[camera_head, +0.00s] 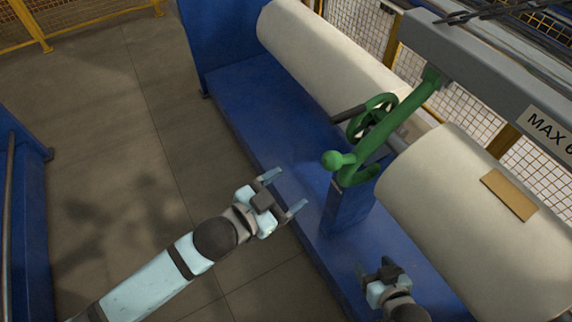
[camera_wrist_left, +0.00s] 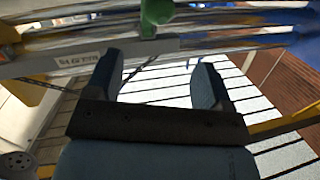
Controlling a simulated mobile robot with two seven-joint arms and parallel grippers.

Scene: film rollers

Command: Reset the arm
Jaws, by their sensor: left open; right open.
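My left gripper (camera_head: 285,194) is open and empty in the head view, above the front edge of the blue base. In the left wrist view its two fingers (camera_wrist_left: 157,85) stand apart with nothing between them. My right gripper (camera_head: 374,268) is at the bottom of the head view, in front of the right film roll; its fingers are small and partly hidden, and nothing shows held in it. A green lever (camera_head: 385,128) with a round knob (camera_head: 333,160) stands to the right of my left gripper, apart from it. A green round part also shows at the top of the left wrist view (camera_wrist_left: 157,11).
A green handwheel (camera_head: 366,125) sits behind the lever. Large pale film rolls lie at the back (camera_head: 325,55) and right (camera_head: 465,215), on the blue base (camera_head: 250,105). A grey beam (camera_head: 490,65) crosses the upper right. Open floor (camera_head: 100,130) lies to the left.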

